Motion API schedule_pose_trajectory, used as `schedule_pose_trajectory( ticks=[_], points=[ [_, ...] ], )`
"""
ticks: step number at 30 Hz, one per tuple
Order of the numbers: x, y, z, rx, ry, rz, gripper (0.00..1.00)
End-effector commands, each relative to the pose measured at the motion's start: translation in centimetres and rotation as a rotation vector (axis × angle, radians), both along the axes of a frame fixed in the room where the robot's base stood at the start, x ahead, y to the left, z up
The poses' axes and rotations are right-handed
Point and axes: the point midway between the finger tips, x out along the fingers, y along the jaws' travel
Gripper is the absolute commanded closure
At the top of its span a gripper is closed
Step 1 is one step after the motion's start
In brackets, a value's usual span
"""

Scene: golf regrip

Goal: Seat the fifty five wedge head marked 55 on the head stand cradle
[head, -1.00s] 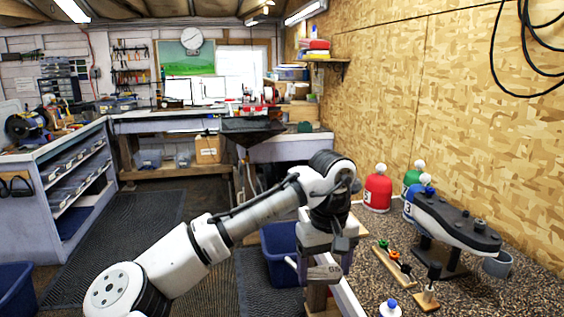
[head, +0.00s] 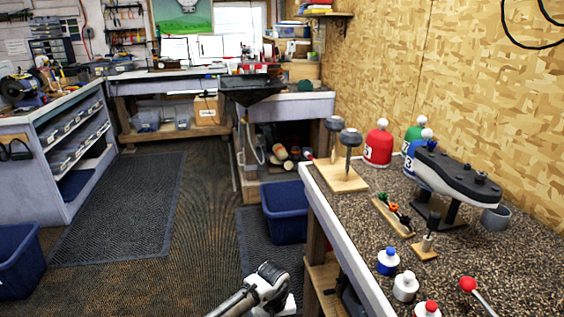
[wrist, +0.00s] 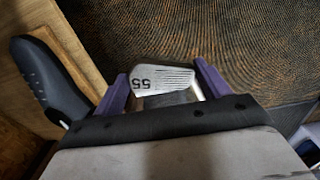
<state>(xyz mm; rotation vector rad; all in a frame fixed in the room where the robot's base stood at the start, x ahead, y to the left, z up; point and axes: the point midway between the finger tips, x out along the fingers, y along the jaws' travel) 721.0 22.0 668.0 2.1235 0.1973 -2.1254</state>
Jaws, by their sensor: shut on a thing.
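The wedge head (wrist: 160,79), silver with dark grooves and the number 55, sits between the purple fingers of my gripper (wrist: 161,88) in the wrist view. My gripper is shut on it; the number reads upside down. In the head view only part of my arm shows at the bottom, and I cannot make out the wedge head there. A wooden base with two dark, grey-topped posts (head: 342,179) stands on the bench. A small wooden block with one short post (head: 425,250) stands nearer. I cannot tell which is the head stand cradle.
A dark rounded object (wrist: 42,78) lies left of my gripper.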

Motion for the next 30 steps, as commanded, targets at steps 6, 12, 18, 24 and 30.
schedule_pose_trajectory(
  ticks=[6,12,18,24,30],
  points=[
    [-3.2,-0.9,-8.0,-0.005,0.002,-0.100,0.52],
    [-4.9,-1.9,-11.7,-0.002,0.000,-0.167,0.52],
    [-5.3,-2.1,-12.4,0.000,-0.001,-0.185,0.52],
    [-5.3,-2.1,-12.4,0.000,-0.001,-0.185,0.52],
    [-5.3,-2.3,-12.4,-0.006,-0.001,-0.182,0.52]
  ],
)
